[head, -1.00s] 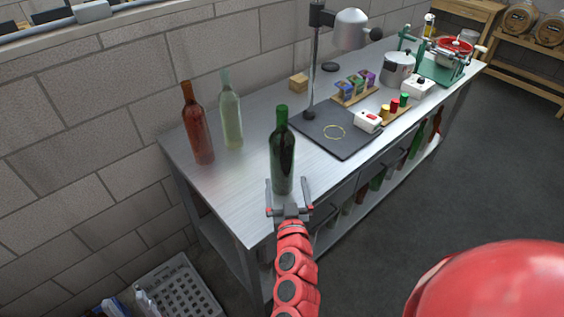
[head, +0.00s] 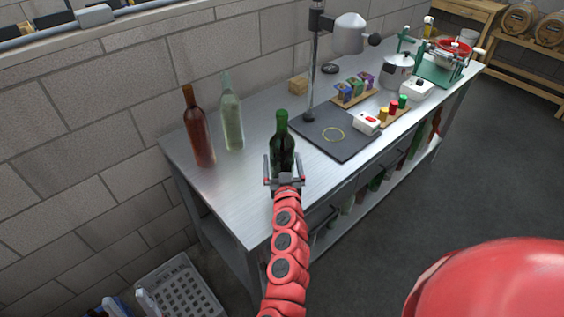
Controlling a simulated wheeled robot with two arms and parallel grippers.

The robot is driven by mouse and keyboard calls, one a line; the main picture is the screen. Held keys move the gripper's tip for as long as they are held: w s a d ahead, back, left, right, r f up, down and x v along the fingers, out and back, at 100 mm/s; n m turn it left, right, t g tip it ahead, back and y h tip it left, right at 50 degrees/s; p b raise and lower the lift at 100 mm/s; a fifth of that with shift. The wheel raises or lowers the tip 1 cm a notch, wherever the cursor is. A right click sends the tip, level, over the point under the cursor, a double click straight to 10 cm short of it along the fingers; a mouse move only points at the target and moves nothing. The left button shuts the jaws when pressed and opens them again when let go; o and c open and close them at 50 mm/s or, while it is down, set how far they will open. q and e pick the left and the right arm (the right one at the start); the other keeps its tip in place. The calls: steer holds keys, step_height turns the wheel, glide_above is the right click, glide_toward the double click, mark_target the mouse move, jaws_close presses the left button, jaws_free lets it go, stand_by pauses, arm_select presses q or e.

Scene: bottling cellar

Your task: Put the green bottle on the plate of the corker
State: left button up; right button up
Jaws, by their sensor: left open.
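The dark green bottle (head: 281,140) stands upright near the front edge of the steel bench. My left gripper (head: 283,168) is open, with one finger on each side of the bottle's lower body. The gripper hides the bottle's base, and I cannot tell whether the fingers touch the glass. A dark square plate (head: 345,145) with a yellow ring lies farther right on the bench. A post with a grey head (head: 350,32) rises at its back corner; I take this to be the corker. My right gripper is not in view.
A brown bottle (head: 198,130) and a clear bottle (head: 231,115) stand left of the green one. A white box with a red button (head: 367,123) sits at the plate's right side. A steel pot (head: 398,70) and a green machine (head: 440,65) stand farther back.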

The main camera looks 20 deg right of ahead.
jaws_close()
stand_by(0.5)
